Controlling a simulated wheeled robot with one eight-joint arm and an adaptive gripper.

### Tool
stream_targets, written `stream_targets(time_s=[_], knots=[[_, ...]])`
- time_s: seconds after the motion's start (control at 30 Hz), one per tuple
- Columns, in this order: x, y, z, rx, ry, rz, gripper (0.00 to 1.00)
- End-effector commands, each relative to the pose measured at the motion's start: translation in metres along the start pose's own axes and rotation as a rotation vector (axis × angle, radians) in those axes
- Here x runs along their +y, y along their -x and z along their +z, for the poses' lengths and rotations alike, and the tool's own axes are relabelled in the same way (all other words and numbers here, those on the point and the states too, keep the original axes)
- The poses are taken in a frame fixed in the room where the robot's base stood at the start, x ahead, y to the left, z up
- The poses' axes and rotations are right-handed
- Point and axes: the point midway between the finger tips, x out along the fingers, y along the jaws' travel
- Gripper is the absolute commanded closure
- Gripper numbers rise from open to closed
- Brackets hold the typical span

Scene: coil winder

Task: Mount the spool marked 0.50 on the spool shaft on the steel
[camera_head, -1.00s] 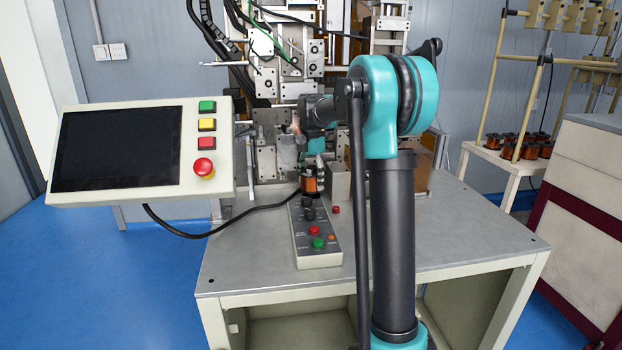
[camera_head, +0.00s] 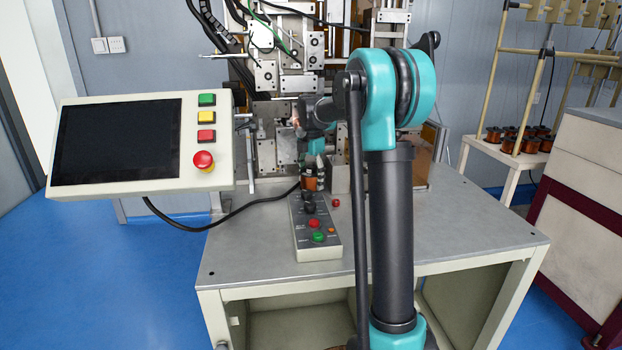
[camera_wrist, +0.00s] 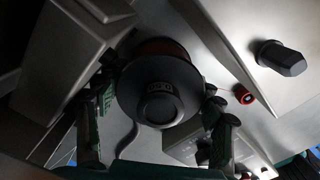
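The spool (camera_head: 311,183) has copper winding and dark flanges. In the head view it stands roughly upright below my gripper (camera_head: 313,163), just behind the control box. What is under the spool is hidden, so the spool shaft cannot be made out. The steel tabletop (camera_head: 430,228) is partly covered by my arm.
The control box (camera_head: 317,247) with knobs and buttons stands in front of the spool. A small red button (camera_head: 336,203) is beside it. A screen panel (camera_head: 140,145) is at the left. More spools (camera_head: 520,142) stand on a rack table at the right. The front right tabletop is clear.

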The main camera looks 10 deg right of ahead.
Motion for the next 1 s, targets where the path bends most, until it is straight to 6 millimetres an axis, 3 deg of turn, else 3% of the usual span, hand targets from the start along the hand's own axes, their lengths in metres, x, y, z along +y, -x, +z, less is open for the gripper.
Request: stream_targets(time_s=[0.03,0.2,0.57,0.77,1.0], knots=[[0.0,0.0,0.0,0.0,0.0,0.0,0.27],[0.0,0.0,0.0,0.0,0.0,0.0,0.08],[0.0,0.002,0.0,0.0,0.0,0.0,0.08],[0.0,0.028,0.0,0.0,0.0,0.0,0.08],[0.0,0.077,0.0,0.0,0.0,0.0,0.08]])
